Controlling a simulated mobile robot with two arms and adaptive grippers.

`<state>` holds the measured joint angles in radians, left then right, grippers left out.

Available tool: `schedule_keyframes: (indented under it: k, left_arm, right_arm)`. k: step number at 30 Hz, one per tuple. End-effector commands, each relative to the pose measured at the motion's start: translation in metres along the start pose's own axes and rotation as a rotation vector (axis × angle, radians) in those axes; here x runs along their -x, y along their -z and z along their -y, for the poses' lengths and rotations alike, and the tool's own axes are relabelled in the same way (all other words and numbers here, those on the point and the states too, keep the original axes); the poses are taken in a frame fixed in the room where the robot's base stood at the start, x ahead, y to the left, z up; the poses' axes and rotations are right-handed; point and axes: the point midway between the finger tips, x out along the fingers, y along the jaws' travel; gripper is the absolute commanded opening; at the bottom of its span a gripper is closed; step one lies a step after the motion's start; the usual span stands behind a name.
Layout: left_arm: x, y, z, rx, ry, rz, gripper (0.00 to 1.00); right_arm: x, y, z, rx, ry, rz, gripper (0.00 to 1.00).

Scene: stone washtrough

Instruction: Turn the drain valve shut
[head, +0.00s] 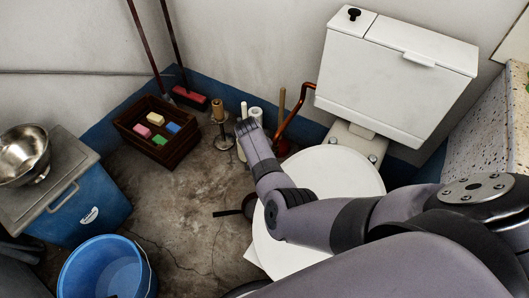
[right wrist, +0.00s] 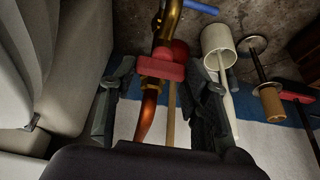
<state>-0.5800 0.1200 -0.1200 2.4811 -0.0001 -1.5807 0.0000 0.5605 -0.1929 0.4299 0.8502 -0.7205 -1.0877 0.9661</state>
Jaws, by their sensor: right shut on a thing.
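The drain valve's red handle (right wrist: 158,68) sits across a brass and copper pipe (right wrist: 146,115) in the right wrist view. My right gripper (right wrist: 160,74) is shut on this handle, one finger on each side. In the head view the copper pipe (head: 293,118) shows left of the toilet tank. There my right arm comes in from the right and crosses over the toilet. Its forward end (head: 252,130) is near the pipe; the handle and fingertips cannot be made out there. My left gripper is not in view.
The toilet (head: 345,165) stands close under my right arm. A plunger (head: 281,105) is beside the pipe. A white brush holder (right wrist: 218,40) is near the right finger. A crate (head: 127,118), a blue bucket (head: 105,240) and a blue cooler (head: 95,210) stand left; mid-floor is mostly clear.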

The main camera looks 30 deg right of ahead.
Motion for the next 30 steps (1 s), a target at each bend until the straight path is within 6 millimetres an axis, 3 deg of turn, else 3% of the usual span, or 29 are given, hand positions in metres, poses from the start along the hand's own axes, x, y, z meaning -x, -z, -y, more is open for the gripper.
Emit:
schedule_keyframes:
  k: [8,9,17,30]
  left_arm:
    - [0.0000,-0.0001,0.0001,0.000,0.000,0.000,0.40]
    - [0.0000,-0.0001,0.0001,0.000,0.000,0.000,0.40]
    - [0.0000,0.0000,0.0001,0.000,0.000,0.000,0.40]
    - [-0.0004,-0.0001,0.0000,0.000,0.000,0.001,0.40]
  right_arm:
    - [-0.0002,-0.0002,-0.0003,-0.001,0.000,0.001,0.15]
    - [-0.0002,-0.0002,-0.0003,-0.001,0.000,0.002,0.46]
    - [-0.0001,-0.0001,-0.0002,0.000,0.000,0.001,0.63]
    - [0.0000,0.0000,-0.0001,0.001,0.000,0.001,0.63]
